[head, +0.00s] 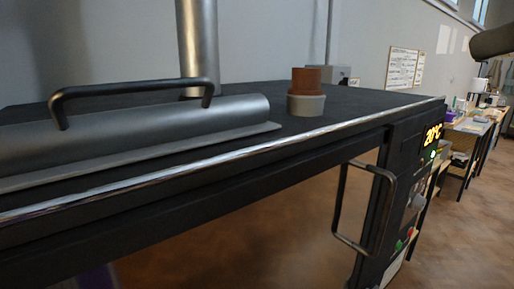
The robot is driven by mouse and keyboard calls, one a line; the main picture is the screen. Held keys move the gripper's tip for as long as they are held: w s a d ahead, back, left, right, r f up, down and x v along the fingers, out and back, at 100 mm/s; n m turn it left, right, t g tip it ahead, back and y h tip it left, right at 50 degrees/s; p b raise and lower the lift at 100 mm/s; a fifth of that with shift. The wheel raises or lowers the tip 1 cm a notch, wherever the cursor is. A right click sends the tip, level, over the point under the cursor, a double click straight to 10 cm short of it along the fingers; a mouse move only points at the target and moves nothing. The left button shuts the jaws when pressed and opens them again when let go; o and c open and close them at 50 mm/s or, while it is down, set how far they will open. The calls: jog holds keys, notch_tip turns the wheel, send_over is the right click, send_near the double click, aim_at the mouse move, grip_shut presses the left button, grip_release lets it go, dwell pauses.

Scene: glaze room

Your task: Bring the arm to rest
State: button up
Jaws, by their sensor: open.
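A dark rounded part (492,42), probably a piece of my own arm, enters at the upper right edge in the head view. It hangs in the air over the right side of the room, apart from the black unit. My gripper's fingers do not show in this view.
A black kiln-like unit (200,205) fills the front, with a grey metal cover (130,125), a black handle (135,88) and a steel pipe (197,45). A terracotta cup (307,81) stands in or on a grey ring (306,104). A side handle (341,205) juts out. Cluttered tables (470,125) stand right.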

jog(key=w+r+m+t+y, duration=0.1)
jog(key=w+r+m+t, duration=0.3)
jog(key=r+m, duration=0.45)
jog(key=w+d+f+m+t, duration=0.25)
jog(key=d+m+t, duration=0.35)
jog(key=m, duration=0.5)
jog(key=w+d+f+m+t+h, duration=0.3)
jog(key=d+f+m+t+h, duration=0.3)
jog(key=f+m, duration=0.5)
jog(key=s+a+f+m+g+h, duration=0.1)
jog(key=s+f+m+g+h, duration=0.15)
jog(key=f+m+h, duration=0.5)
jog(key=s+f+m+g+h, duration=0.1)
jog(key=s+f+m+h, duration=0.25)
jog(key=f+m, duration=0.75)
jog(key=s+a+f+n+g+y, duration=0.1)
jog(key=s+a+f+g+y, duration=0.1)
jog(key=s+a+f, duration=0.4)
jog(key=s+a+f+n+g+y, duration=0.1)
jog(key=s+a+f, duration=0.4)
jog(key=s+f, duration=0.8)
jog(key=s+a+f+n+g+y, duration=0.2)
jog(key=s+a+f, duration=0.4)
jog(key=s+f, duration=0.4)
jog(key=shift+s+a+f+g+y, duration=0.3)
jog(key=shift+s+g+y, duration=0.4)
jog(key=shift+s+g, duration=0.45)
